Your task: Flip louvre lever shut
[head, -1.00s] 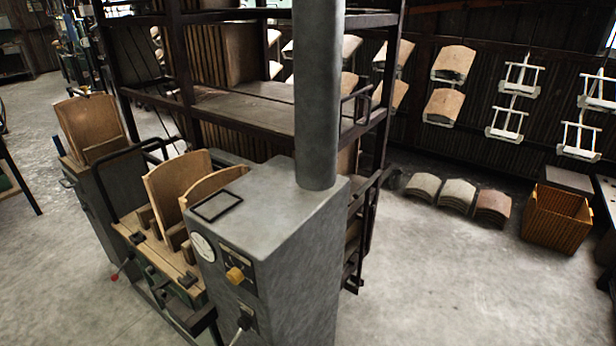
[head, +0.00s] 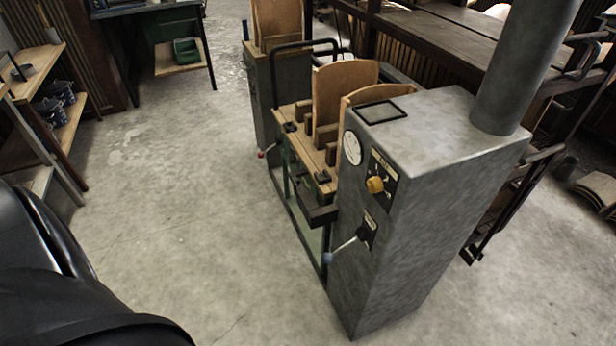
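A lever (head: 345,246) with a pale shaft and a blue-grey knob sticks out from a small dark plate on the front of a grey metal cabinet (head: 440,190). It slants down and to the left from its pivot. The plate's lettering is too small to read, so I cannot tell for sure that this is the louvre lever. Above it are a yellow knob (head: 375,185) on a dark panel and a round white gauge (head: 352,148). Neither of my grippers shows. A black part of my own body fills the lower left corner.
A bench with curved wooden panels (head: 340,90) and a red-knobbed lever (head: 264,154) adjoins the cabinet. A thick grey pipe (head: 525,65) rises from the cabinet top. Shelves (head: 60,130) stand at the left. The concrete floor (head: 190,210) before the cabinet is clear.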

